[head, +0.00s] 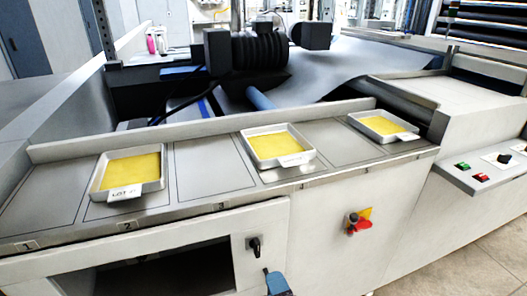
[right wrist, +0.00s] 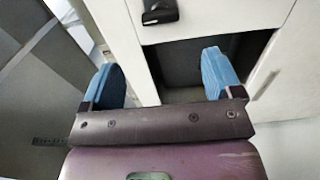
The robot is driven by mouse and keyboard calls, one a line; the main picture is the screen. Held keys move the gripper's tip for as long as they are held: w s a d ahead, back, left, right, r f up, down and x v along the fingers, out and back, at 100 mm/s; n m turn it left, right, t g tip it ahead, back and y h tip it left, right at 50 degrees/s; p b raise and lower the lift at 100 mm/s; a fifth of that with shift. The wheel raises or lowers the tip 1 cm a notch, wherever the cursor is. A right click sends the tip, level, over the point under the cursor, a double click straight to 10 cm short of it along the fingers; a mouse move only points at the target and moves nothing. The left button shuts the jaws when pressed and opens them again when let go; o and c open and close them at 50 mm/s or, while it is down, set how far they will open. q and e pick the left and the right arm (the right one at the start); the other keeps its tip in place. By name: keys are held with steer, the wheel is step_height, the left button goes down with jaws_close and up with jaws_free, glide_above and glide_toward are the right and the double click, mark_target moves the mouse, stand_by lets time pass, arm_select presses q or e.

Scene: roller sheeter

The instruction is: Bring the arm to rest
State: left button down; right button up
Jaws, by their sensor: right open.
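My right gripper's blue fingers (right wrist: 163,72) are apart with nothing between them in the right wrist view. In the head view a blue part of the right gripper (head: 277,284) shows at the bottom edge, in front of the cabinet, below a black knob (head: 254,246). The knob also shows at the top of the right wrist view (right wrist: 160,11), beyond the fingers and apart from them. My left gripper is in neither view.
The grey counter (head: 206,168) above carries a left tray (head: 97,187), a middle tray (head: 246,150) and a right tray (head: 356,120), each with a yellow sheet. Below are an open cabinet bay (head: 160,270) and a red-yellow switch (head: 357,220). Floor is clear at right.

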steer(key=s+d+f+m+g+h+p, duration=0.1)
steer(key=s+d+f+m+g+h, duration=0.1)
steer(key=d+m, duration=0.55)
steer(key=s+d+f+m+g+h+p, duration=0.1)
steer(key=s+d+f+m+h, duration=0.15)
steer(key=d+m, duration=0.5)
steer(key=s+d+f+m+g+p, duration=0.1)
steer(key=s+d+m, duration=0.1)
steer(key=s+d, duration=0.2)
steer(key=s+d+f+m+g+h+p, duration=0.1)
steer(key=s+d+m+g, duration=0.1)
steer(key=s, duration=0.8)
steer(key=d+m, duration=0.1)
steer(key=d, duration=0.1)
steer(key=shift+d+f, duration=0.3)
steer(key=shift+d, duration=0.1)
